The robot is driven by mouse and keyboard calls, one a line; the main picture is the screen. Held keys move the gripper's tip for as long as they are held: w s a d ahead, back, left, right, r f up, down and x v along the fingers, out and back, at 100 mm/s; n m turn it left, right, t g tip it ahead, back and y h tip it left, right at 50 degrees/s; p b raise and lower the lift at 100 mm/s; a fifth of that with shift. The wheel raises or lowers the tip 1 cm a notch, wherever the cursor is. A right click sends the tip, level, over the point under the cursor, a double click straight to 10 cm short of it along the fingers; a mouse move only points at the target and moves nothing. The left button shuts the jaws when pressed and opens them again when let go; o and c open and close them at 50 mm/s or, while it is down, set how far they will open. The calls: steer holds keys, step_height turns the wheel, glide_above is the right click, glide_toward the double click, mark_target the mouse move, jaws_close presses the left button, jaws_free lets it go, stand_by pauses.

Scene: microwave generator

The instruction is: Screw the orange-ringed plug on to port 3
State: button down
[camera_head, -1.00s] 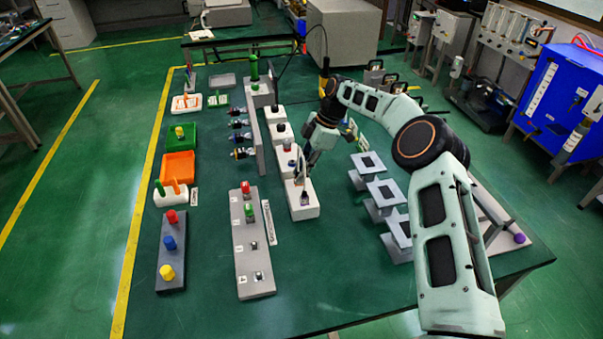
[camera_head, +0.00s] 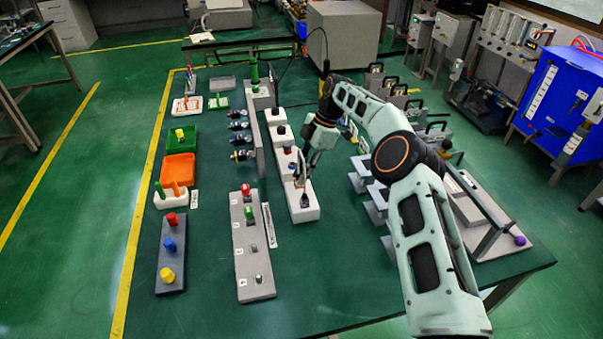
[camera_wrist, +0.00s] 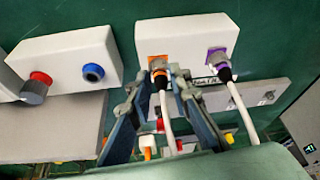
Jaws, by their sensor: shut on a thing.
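The orange-ringed plug (camera_wrist: 158,68) is at the left end of a white block in the wrist view, with its black body and white cable toward me. My gripper (camera_wrist: 162,82) has its two fingers closed around this plug; it also shows in the head view (camera_head: 299,180) over the nearest white block. The plug seems to be at the block's face; I cannot tell whether it is lifted off. The grey port strip (camera_head: 247,268) lies left of that block. It carries a red cap, a green cap and two bare ports nearer me. The third port (camera_head: 253,249) is bare.
A purple-ringed plug (camera_wrist: 219,62) sits beside the orange one on the same white block (camera_wrist: 193,32). Table in front of the strip is clear.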

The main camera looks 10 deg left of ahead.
steer(key=c, duration=1.8)
jaws_free()
steer(key=shift+o, duration=0.2)
step_height(320, 180, up, 10)
